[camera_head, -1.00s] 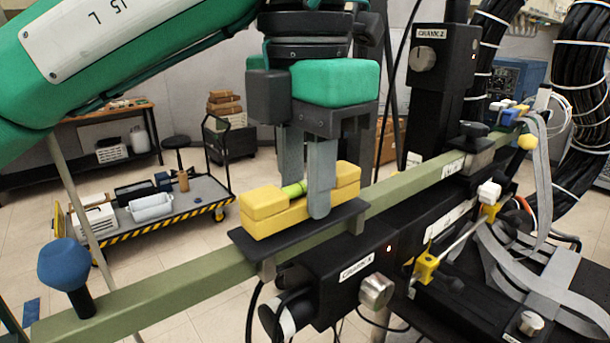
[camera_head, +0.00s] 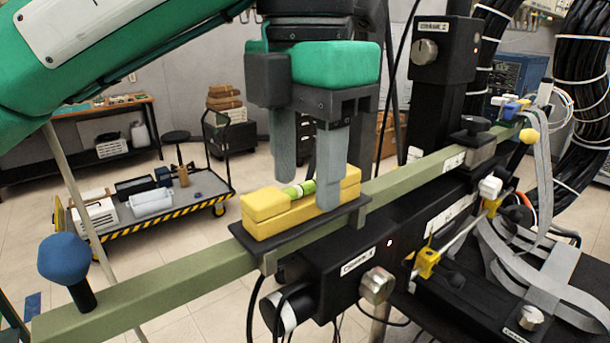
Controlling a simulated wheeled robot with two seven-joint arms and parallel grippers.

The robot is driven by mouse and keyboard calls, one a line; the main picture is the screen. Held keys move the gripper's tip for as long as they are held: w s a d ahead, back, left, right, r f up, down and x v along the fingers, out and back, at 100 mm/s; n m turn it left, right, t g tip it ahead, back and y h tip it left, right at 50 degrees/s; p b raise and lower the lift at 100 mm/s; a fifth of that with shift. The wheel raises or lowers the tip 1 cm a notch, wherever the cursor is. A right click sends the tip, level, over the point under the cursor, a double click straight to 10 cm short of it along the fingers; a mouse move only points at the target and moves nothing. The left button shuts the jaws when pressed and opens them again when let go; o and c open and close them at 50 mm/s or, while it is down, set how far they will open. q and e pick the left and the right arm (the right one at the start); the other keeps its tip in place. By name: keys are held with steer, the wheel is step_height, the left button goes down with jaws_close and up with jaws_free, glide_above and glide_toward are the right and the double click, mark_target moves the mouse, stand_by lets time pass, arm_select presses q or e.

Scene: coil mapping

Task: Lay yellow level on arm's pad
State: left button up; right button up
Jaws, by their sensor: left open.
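The yellow level (camera_head: 276,219) with a green vial (camera_head: 299,190) lies flat on the black pad (camera_head: 351,208). The pad sits on the long pale green arm (camera_head: 180,284). My left gripper (camera_head: 304,184) is open above the level. One finger hangs behind the level, with its tip above the top edge, and the other is in front of it, partly covering its right half. I cannot tell whether a finger touches the level. My right gripper is not in view.
A blue knob (camera_head: 65,262) stands at the arm's left end. Black boxes labelled CRANK X (camera_head: 343,271) and CRANK Z (camera_head: 440,55) stand below and behind the arm. Grey ribbon cable (camera_head: 535,280) lies at right. A cart (camera_head: 183,211) stands on the floor behind.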

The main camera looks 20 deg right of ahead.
mark_target(305, 194)
arm_select(q)
step_height(305, 194, up, 11)
stand_by(0.4)
steer(key=shift+f, duration=0.15)
